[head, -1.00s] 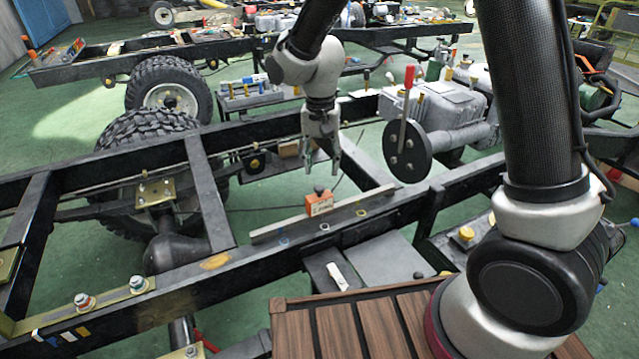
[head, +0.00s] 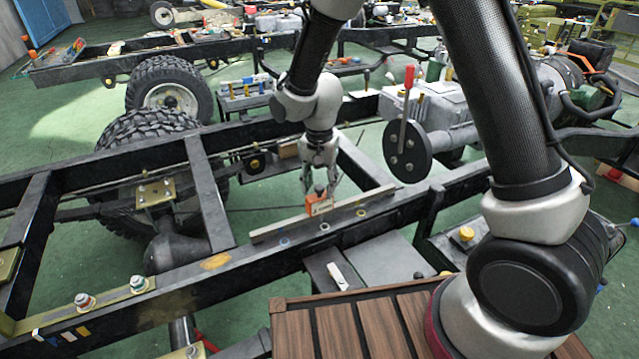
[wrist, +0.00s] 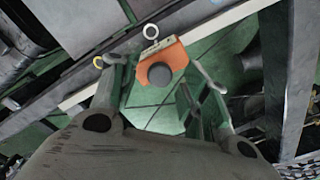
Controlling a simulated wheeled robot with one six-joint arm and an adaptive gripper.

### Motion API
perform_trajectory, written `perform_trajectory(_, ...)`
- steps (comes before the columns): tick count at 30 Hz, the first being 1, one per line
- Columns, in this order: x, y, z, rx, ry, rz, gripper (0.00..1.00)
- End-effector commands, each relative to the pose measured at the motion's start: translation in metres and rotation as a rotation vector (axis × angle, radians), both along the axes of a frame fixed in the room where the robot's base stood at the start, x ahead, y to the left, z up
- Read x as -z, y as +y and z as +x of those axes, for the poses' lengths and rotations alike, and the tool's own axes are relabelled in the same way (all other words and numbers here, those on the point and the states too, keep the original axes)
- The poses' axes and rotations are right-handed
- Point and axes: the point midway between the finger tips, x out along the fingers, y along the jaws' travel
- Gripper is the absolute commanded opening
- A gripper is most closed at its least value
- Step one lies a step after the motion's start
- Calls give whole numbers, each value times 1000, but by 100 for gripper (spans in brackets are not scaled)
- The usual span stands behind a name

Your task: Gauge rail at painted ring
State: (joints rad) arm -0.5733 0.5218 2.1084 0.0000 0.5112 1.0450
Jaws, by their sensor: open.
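The orange gauge block (head: 318,204) with a dark round knob sits on the pale straight rail (head: 275,231) along the chassis beam. In the wrist view the gauge (wrist: 172,60) shows its knob and a pale label strip. My gripper (head: 319,188) is open, pointing down, with its fingertips around the upper part of the gauge; contact is not clear. In the wrist view my gripper (wrist: 157,75) has a finger on each side of the gauge. A white ring (head: 324,227) lies on the beam just in front of the gauge, between a bluish ring (head: 284,241) and a yellowish ring (head: 361,212).
The black chassis beam (head: 395,205) runs in front of the rail. A disc with a red-handled lever (head: 407,150) stands to the right. A cross member (head: 210,190) and a large tyre (head: 150,128) are to the left. A slatted wooden deck (head: 345,330) is near the front.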

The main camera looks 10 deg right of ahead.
Motion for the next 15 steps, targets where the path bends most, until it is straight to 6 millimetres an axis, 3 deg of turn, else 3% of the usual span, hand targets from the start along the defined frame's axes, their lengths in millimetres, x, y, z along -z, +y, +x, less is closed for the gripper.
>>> perform_trajectory(2, 0, 0, 0, 0, 0, 0, 46)
perform_trajectory(10, 0, 0, 0, 0, 0, 0, 0)
perform_trajectory(15, 0, 1, 0, -1, 0, 0, 0)
